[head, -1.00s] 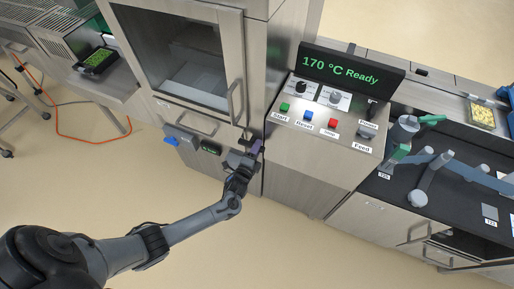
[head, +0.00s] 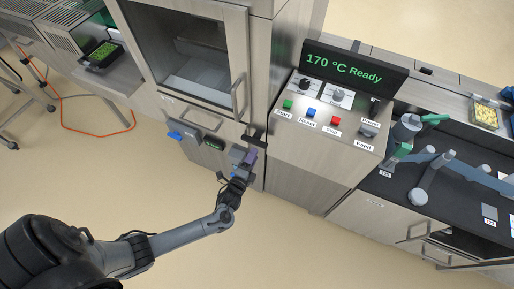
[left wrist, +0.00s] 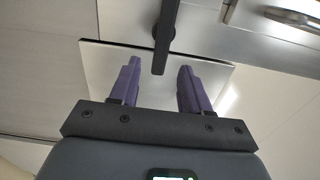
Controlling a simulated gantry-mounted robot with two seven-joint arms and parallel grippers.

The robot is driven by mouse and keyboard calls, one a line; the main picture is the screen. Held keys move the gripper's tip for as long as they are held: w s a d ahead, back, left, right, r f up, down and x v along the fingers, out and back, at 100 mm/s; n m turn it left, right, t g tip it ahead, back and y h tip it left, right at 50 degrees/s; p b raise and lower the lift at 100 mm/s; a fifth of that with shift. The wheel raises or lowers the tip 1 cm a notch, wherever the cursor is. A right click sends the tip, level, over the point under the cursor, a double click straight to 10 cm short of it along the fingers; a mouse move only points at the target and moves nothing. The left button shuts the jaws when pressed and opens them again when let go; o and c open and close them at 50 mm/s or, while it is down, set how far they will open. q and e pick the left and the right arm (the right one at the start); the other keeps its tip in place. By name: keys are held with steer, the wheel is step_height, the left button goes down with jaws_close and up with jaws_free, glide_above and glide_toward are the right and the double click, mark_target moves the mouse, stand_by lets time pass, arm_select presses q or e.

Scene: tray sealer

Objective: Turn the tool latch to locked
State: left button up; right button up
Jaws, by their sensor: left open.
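The tool latch appears as a dark bar (left wrist: 163,38) in the left wrist view, reaching down from the top edge over a pale plate. In the head view, a small dark piece (head: 254,134) at the lower right corner of the oven-like cabinet seems to be the same latch. My left gripper (head: 247,157) is just below it. Its two purple fingers are spread in the left wrist view (left wrist: 159,66), with the bar's free end in the gap between them. Contact with either finger is not visible. My right gripper is not in view.
A cabinet with a glass door (head: 193,60) stands above the latch. A control panel (head: 318,118) with coloured buttons and a "170 °C Ready" display (head: 343,68) is to the right. A blue handle (head: 175,135) is left of my gripper. The floor in front is clear.

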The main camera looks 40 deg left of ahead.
arm_select(q)
steer(key=v, duration=0.4)
steer(key=shift+w, duration=0.1)
stand_by(0.3)
